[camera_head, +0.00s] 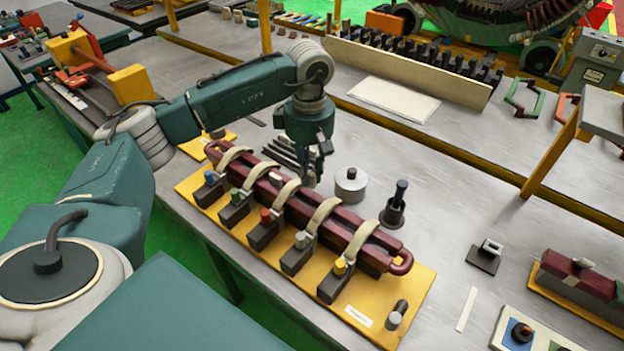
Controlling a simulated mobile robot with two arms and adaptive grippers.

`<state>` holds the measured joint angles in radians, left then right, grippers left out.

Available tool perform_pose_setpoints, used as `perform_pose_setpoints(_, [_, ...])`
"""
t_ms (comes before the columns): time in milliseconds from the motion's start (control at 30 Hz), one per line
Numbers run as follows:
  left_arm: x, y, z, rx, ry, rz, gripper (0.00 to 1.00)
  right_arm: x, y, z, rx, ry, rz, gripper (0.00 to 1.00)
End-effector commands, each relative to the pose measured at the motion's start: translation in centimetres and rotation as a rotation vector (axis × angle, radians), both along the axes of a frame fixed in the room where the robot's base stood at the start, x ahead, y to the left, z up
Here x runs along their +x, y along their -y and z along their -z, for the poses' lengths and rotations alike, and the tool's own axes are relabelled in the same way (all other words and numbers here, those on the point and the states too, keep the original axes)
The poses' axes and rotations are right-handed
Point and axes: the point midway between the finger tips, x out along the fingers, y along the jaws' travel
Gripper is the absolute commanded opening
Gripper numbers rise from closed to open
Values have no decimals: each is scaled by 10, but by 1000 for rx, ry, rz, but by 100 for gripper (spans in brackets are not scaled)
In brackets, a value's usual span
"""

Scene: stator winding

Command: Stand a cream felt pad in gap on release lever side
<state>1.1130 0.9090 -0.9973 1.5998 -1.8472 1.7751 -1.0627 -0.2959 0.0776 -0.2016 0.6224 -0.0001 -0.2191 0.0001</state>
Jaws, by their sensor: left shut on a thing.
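A dark red coil with two long bars (345,222) lies on a yellow base plate (405,325). Several pale curved straps (325,212) cross over it from dark blocks with coloured knobs. A small cream piece (276,177) sits in the gap between the bars, left of my left gripper. My left gripper (312,172) points down over the far side of the coil, close to its far bar. It is shut on a small pale piece, probably a cream felt pad, mostly hidden by the fingers. I cannot tell whether that piece touches the coil. My right gripper is out of view.
Thin dark strips (284,155) lie behind the coil. A grey cylinder (351,184) and a dark cup with a rod (393,210) stand to its right. A cream sheet (394,98) lies near the back rack. Bare metal table (450,190) lies to the right.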

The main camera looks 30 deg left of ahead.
Motion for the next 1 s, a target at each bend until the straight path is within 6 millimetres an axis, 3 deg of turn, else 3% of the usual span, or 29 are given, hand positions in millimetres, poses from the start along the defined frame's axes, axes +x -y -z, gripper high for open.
perform_pose_setpoints(300, [0, 1, 15, 0, 0, 3, 4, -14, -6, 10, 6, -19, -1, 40])
perform_pose_setpoints(1000, [0, 0, 58, 0, 0, 5, 4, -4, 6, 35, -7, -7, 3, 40])
